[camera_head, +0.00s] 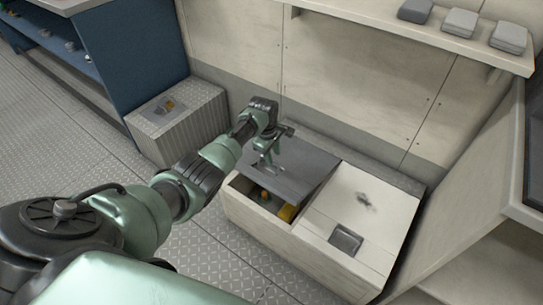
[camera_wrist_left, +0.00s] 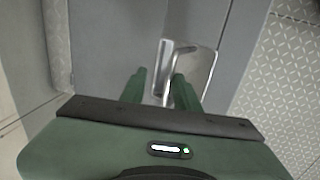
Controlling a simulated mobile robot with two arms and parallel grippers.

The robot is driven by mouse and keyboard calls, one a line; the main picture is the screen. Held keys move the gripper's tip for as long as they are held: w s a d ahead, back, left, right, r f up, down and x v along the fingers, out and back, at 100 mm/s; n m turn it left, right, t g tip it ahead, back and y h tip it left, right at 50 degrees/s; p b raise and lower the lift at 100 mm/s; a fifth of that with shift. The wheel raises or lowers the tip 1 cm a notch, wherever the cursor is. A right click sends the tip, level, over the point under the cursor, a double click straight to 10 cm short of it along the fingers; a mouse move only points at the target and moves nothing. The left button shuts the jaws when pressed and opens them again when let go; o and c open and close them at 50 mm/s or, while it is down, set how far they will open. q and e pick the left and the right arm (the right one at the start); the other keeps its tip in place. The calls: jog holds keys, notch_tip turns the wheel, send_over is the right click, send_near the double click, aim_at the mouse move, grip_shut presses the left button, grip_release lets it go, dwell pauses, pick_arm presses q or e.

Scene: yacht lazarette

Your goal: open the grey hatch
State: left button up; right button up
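The grey hatch (camera_head: 290,165) covers the left part of a cream locker box and stands partly raised. Its front edge is lifted, and a dark gap shows the inside. My left gripper (camera_head: 268,158) is over the hatch, at its metal handle. In the left wrist view, the bent metal handle (camera_wrist_left: 164,58) lies at and between the two green fingertips of my left gripper (camera_wrist_left: 160,82). The fingers stand apart with a gap between them; firm contact with the handle is not clear. My right gripper is not in view.
Inside the locker are a yellow item (camera_head: 287,212) and a small orange one. A cream lid (camera_head: 365,205) with a dark square latch lies right of the hatch. A ribbed grey box (camera_head: 180,120) stands at left. A shelf (camera_head: 400,30) runs along the wall above.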

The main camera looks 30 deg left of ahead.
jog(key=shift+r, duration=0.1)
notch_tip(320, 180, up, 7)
jog(key=p, duration=0.7)
dwell(0.6)
